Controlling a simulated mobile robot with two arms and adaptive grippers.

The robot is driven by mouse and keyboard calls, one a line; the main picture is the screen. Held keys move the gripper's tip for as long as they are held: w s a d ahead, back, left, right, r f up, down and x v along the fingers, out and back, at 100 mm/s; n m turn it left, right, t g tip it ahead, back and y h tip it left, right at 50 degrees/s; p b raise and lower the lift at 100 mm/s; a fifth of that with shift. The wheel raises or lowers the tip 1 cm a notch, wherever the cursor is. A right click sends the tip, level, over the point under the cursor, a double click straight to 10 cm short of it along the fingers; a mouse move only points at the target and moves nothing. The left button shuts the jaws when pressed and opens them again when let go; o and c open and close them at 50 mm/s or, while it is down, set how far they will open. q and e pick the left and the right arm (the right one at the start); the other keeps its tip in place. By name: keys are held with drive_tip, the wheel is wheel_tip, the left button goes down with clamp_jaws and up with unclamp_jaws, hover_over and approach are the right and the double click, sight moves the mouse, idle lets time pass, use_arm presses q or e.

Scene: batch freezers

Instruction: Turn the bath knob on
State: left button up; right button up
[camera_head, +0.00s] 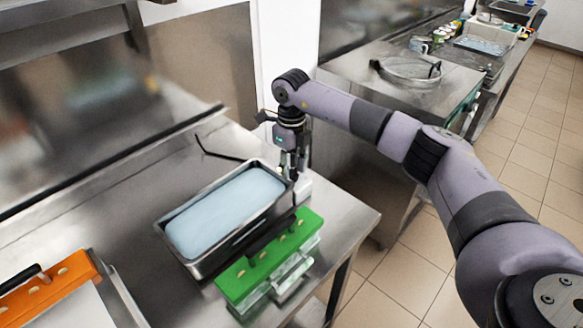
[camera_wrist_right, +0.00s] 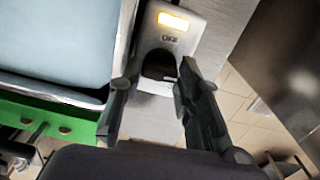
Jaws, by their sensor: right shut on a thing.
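The bath (camera_head: 172,228) is a steel tub of pale blue liquid on the steel bench. Its white control box (camera_head: 304,187) is at its right end, partly hidden by my gripper. In the right wrist view the box (camera_wrist_right: 190,32) has a lit orange display and a label that seems to read OFF. The black bath knob (camera_wrist_right: 160,64) is below that label. My right gripper (camera_head: 290,172) points down at the box. In the wrist view its fingers (camera_wrist_right: 155,76) are on both sides of the knob, shut on it. My left gripper is not in view.
A green rack (camera_head: 240,282) stands close in front of the bath. An orange rack (camera_head: 50,290) is at the lower left. The bench ends just right of the bath. Another steel bench (camera_head: 345,66) with a round mesh lid (camera_head: 408,70) is behind. The tiled floor at right is clear.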

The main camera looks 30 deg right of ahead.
sight(292, 169)
drive_tip(key=shift+r+m, duration=0.1)
drive_tip(key=shift+m, duration=0.4)
drive_tip(key=o, duration=0.9)
drive_tip(key=shift+o, duration=1.2)
drive_tip(key=shift+d+r, duration=0.1)
drive_tip(key=shift+r, duration=3.9)
